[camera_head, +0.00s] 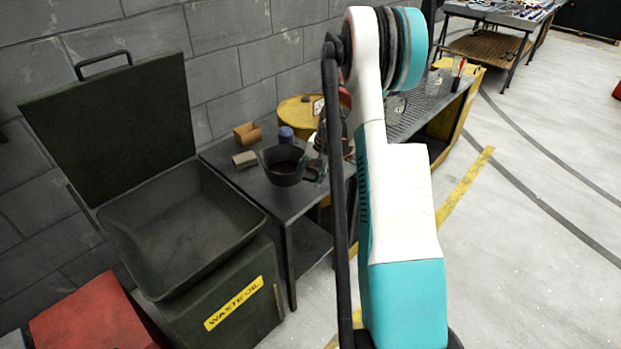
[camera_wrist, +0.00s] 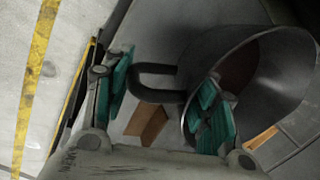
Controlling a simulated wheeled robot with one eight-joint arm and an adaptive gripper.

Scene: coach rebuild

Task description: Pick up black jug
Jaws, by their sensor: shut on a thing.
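The black jug (camera_head: 284,166) is a dark, wide-mouthed pot with a side handle, at the dark metal table near its front edge. In the wrist view the jug (camera_wrist: 265,75) fills the right side, with its round mouth facing the camera and its looped handle (camera_wrist: 155,71) pointing left. My gripper (camera_head: 318,158) is at the jug's handle side, partly hidden by my arm. In the wrist view my gripper (camera_wrist: 165,100) has one teal finger left of the handle and the other overlapping the jug's mouth. It is shut on the jug. I cannot tell whether the jug's base touches the table.
The dark table (camera_head: 240,182) also holds a blue can (camera_head: 286,134), a tan block (camera_head: 248,134) and a grey-brown block (camera_head: 245,160). A yellow drum (camera_head: 298,112) stands behind. Left is an open waste oil bin (camera_head: 180,235) with a raised lid (camera_head: 110,120). Floor at right is clear.

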